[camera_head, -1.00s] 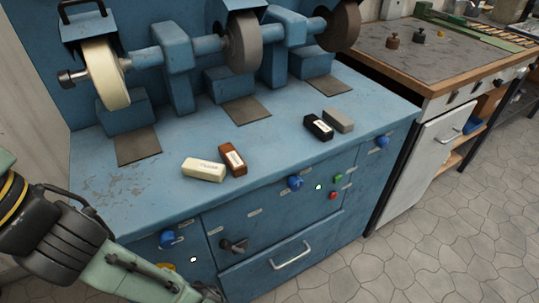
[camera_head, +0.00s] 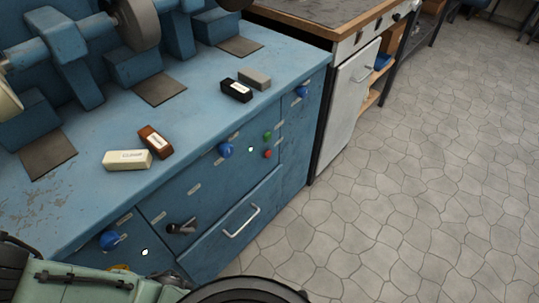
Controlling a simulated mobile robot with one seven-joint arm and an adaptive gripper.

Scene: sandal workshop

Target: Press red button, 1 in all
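The red button (camera_head: 267,154) is a small round knob on the front panel of the blue grinding bench (camera_head: 205,182). It sits just below a green button (camera_head: 267,136) and to the right of a small white light (camera_head: 250,149). A blue knob (camera_head: 225,150) is further left. My arm shows at the bottom left, low in front of the bench and well apart from the red button. My gripper's fingertips are not in the picture.
On the bench top lie a cream block (camera_head: 127,160), a brown block (camera_head: 155,142), a black block (camera_head: 236,91) and a grey block (camera_head: 254,79). A drawer handle (camera_head: 241,221) and a dark lever (camera_head: 181,227) stick out below. The tiled floor (camera_head: 420,180) at right is clear.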

